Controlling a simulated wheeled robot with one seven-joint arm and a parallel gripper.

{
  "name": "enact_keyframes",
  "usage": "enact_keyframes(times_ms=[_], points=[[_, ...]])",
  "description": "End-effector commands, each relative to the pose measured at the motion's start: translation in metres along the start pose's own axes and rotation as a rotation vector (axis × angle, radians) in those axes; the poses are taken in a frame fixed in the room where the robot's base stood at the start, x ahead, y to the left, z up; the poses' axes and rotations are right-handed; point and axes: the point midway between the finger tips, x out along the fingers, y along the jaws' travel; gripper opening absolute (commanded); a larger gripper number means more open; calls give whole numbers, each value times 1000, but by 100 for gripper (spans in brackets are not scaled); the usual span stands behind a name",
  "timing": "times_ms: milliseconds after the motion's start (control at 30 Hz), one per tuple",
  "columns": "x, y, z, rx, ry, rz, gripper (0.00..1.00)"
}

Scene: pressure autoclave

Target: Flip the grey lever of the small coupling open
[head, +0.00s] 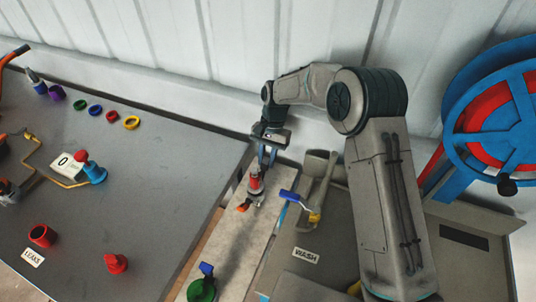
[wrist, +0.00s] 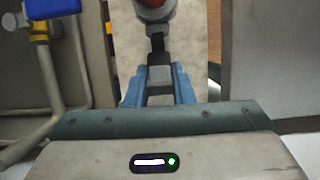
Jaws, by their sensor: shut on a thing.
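The small coupling (head: 255,183) is red with a pale metal base and stands upright on a pale plank. In the wrist view its red body (wrist: 154,8) shows only in part at the top edge. Its grey lever (wrist: 158,50) is dark and reaches from the body toward my gripper. My gripper (head: 267,154) is right behind the coupling in the head view. In the wrist view my gripper's blue fingers (wrist: 159,88) are on both sides of the lever's end, shut on it. The lever's angle is hard to tell in the head view.
A blue-handled valve (head: 290,197) stands close on the right, beside the wash basin (head: 310,225). A green coupling with a blue lever (head: 203,288) is at the plank's near end. The grey table (head: 150,200) at left holds coloured rings, fittings and pipes. A blue and red reel (head: 505,115) is at right.

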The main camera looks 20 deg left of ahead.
Motion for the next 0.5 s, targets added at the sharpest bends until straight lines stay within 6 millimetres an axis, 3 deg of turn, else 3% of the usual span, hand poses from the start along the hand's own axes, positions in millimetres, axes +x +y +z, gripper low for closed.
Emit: enact_keyframes(times_ms=[400, 433, 500], points=[[1, 0, -2, 0, -1, 2, 0], [1, 0, -2, 0, -1, 3, 24], [1, 0, -2, 0, -2, 3, 44]])
